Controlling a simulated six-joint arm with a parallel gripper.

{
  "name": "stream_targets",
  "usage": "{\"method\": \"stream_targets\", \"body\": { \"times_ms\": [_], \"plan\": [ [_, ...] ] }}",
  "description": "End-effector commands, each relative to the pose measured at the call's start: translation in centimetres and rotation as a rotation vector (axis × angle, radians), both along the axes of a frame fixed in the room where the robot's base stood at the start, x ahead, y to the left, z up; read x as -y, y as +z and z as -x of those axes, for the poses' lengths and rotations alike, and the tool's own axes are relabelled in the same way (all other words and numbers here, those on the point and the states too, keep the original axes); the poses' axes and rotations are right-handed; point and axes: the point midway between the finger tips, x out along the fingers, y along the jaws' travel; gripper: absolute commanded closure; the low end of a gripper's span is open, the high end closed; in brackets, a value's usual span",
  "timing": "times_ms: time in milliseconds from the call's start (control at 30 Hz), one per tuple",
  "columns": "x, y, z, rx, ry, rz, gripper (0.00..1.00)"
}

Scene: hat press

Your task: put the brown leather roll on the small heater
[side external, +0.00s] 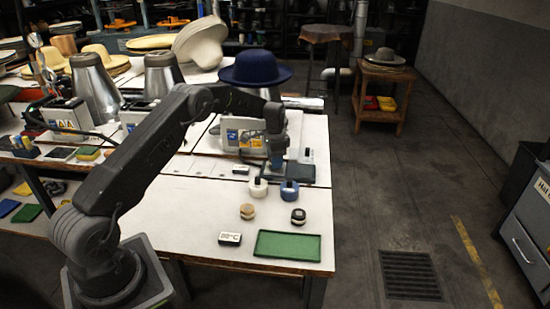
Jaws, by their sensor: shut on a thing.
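My gripper (277,163) points down at the far right part of the white table. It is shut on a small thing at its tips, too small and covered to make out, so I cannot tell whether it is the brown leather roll. A dark flat plate (303,174), possibly the small heater, lies just under and right of the tips; I cannot tell whether they touch. A dark brown round piece with a pale band (298,216) and a tan round piece (247,211) stand apart on the table, nearer the front.
A green tray (287,246) and a small display box (230,239) are at the front. A blue hat (255,69) sits behind my arm. The table's right edge is close.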

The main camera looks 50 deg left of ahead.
Motion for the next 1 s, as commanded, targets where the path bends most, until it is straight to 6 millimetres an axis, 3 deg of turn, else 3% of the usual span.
{"method": "stream_targets", "body": {
  "times_ms": [300, 333, 600, 867, 1000],
  "plan": [
    [0.0, -0.6, 0.0, 0.001, 0.0, -0.001, 0.8],
    [0.0, -0.7, 0.0, 0.001, 0.0, -0.001, 0.57],
    [0.0, -0.6, 0.0, 0.001, 0.0, -0.001, 0.32],
    [0.0, -0.5, 0.0, 0.001, 0.0, -0.001, 0.32],
    [0.0, 0.9, -0.1, 0.004, 0.0, -0.002, 0.32]
  ]
}}
